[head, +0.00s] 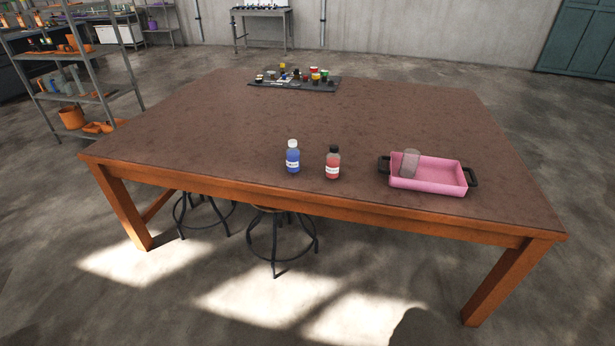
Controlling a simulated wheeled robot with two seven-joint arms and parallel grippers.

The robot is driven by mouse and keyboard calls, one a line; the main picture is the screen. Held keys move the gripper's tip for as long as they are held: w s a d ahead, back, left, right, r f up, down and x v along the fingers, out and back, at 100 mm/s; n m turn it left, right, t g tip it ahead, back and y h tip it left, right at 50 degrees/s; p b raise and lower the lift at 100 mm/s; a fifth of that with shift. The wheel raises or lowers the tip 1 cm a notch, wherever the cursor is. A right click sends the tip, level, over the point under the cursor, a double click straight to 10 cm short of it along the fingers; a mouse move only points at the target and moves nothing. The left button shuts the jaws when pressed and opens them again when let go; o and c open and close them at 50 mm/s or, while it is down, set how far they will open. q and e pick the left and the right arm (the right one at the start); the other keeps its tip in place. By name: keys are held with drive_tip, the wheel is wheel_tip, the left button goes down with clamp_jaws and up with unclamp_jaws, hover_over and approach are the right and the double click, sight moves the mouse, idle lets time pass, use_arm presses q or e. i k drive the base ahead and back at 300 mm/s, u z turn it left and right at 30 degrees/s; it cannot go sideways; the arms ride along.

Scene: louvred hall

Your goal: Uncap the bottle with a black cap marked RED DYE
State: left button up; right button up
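A small bottle of red liquid with a black cap (333,166) stands upright near the front edge of the brown table. Its cap is on, and its white label is too small to read. A similar bottle of blue liquid with a white cap (292,158) stands upright just to its left, apart from it. Neither of my grippers is in the head view.
A pink tray (431,187) with dark handles sits to the right, holding a clear container (409,163). A dark board (294,85) with several small items lies at the table's (215,120) far side. Stools (281,235) stand under the front edge. The table's middle is clear.

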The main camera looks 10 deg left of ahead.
sight(332, 160)
drive_tip(key=u, duration=1.8)
drive_tip(key=i, duration=0.85)
drive_tip(key=z, duration=1.8)
